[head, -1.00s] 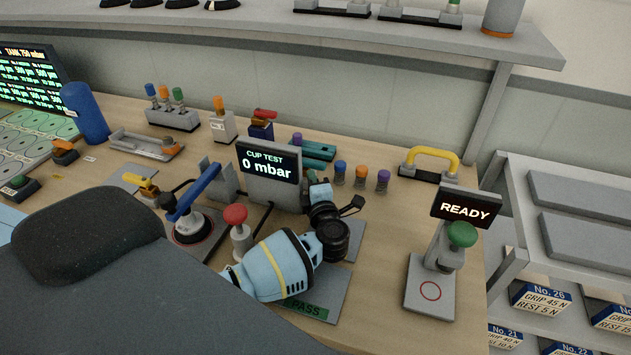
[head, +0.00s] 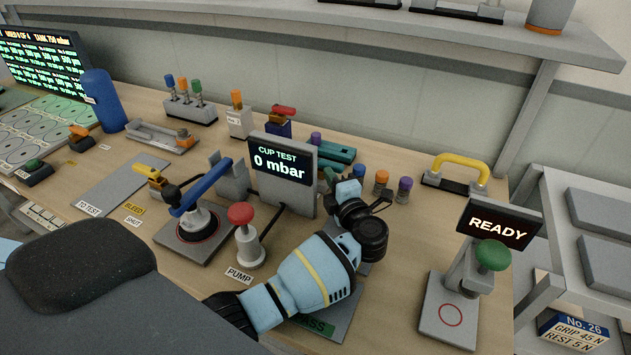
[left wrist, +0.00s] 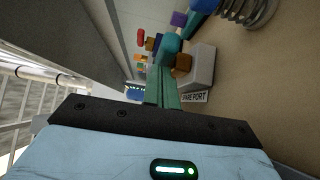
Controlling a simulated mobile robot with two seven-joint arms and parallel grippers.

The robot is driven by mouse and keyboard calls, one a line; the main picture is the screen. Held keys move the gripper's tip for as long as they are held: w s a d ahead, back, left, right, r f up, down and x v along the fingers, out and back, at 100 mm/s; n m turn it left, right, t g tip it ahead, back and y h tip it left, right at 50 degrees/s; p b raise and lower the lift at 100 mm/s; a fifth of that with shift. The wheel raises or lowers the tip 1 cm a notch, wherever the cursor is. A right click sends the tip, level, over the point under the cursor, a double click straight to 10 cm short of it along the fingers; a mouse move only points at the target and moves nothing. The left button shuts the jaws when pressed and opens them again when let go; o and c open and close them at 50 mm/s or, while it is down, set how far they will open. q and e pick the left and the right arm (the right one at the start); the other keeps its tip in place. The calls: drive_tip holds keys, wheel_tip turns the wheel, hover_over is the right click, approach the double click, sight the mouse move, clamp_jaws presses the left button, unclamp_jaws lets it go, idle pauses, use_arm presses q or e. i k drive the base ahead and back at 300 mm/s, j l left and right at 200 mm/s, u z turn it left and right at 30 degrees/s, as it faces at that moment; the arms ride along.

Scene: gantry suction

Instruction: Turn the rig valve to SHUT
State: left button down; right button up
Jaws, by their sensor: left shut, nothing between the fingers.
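What appears to be the rig valve, a yellow handle (head: 148,174), sits left of the blue lever (head: 205,188) in the head view. SHUT (head: 134,222) and BLEED (head: 134,208) labels lie in front of it; I cannot tell which one it indicates. My left gripper (head: 332,176) is beside the right edge of the CUP TEST display (head: 283,168), right of the valve and apart from it. Its fingertips are hard to make out there. In the left wrist view the green fingers (left wrist: 163,76) are together and empty. My right gripper is not in view.
A red PUMP button (head: 241,214) stands between the blue lever and my left arm. Several capped knobs (head: 381,182) and a yellow-handled block (head: 460,167) stand to the right. The READY stand (head: 448,310) is at front right. A flat grey plate (head: 122,186) lies left of the valve.

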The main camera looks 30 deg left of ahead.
sight(149, 172)
drive_tip(key=k+l, duration=0.25)
drive_tip(key=k, duration=0.9)
